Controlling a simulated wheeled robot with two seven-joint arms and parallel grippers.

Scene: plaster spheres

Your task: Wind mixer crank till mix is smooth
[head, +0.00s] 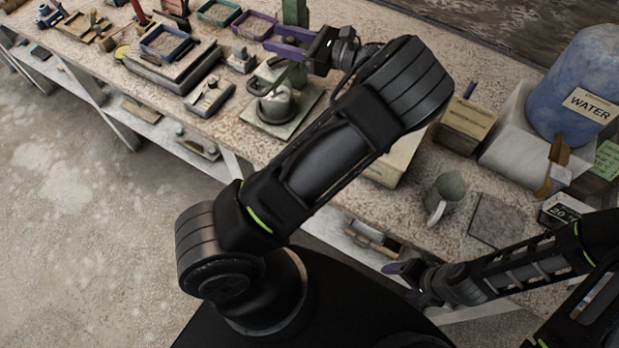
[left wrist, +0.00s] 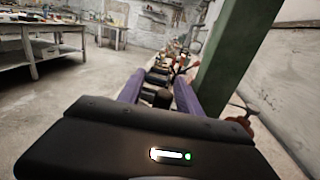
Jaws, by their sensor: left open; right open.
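The mixer's green post (head: 295,72) rises from a flat base plate (head: 262,124) near the middle of the bench. A grey-white mixing pot (head: 277,104) stands on the plate. My left gripper (head: 276,41) is open with purple fingers pointing left, at the upper part of the post. In the left wrist view the green post (left wrist: 236,58) is right of my open fingers (left wrist: 158,90), apart from them. A brownish knobbed part (left wrist: 245,114), perhaps the crank, shows beside the post. My right gripper (head: 398,269) is open and low by the bench's front edge.
Several small trays, such as a blue-rimmed one (head: 166,43), stand left of the mixer. A grey mug (head: 446,193), a dark square slab (head: 497,221) and a blue water barrel (head: 580,85) on a pale block are at right. My left arm hides part of the bench.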

